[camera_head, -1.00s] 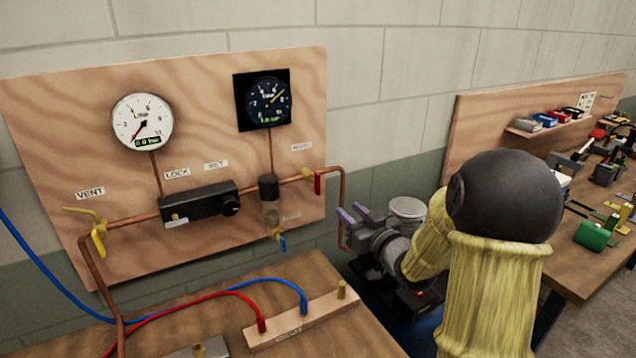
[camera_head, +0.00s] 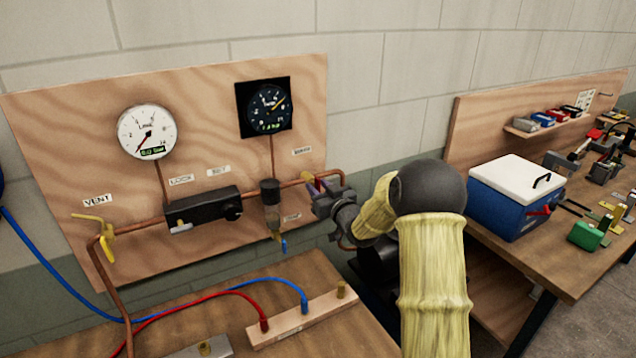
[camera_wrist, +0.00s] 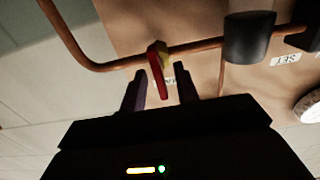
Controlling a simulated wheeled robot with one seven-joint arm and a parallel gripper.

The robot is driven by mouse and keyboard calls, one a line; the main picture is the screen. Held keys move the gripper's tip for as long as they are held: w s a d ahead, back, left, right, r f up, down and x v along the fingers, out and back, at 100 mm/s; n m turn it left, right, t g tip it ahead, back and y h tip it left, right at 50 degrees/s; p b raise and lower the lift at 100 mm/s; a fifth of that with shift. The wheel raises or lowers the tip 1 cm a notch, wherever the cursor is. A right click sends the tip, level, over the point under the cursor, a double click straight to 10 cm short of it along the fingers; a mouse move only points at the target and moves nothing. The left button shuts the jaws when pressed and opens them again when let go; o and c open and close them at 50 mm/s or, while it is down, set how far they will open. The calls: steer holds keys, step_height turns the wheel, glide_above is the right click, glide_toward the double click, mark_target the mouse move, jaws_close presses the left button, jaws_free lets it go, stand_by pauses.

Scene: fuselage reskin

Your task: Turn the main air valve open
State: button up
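The main air valve has a red lever handle and brass body on the copper pipe, seen in the wrist view (camera_wrist: 157,66). The handle hangs down from the pipe, across its line. My gripper (camera_wrist: 160,84) is open, one dark finger on each side of the handle, with gaps visible on both sides. The handle's end reaches down between the fingertips; I cannot tell how deep. In the head view my gripper (camera_head: 318,188) is at the pipe's right end and mostly hides the valve.
A plywood panel (camera_head: 60,135) carries a white line gauge (camera_head: 147,132), a dark gauge (camera_head: 265,108), a black regulator (camera_head: 203,207), a filter bowl (camera_head: 271,205) and a yellow vent valve (camera_head: 104,240). Hoses cross the bench below. A blue cooler (camera_head: 505,205) stands right.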

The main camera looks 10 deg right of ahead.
steer(key=shift+w+a, duration=0.15)
steer(key=shift+w, duration=0.3)
steer(key=shift+c, duration=0.4)
jaws_close()
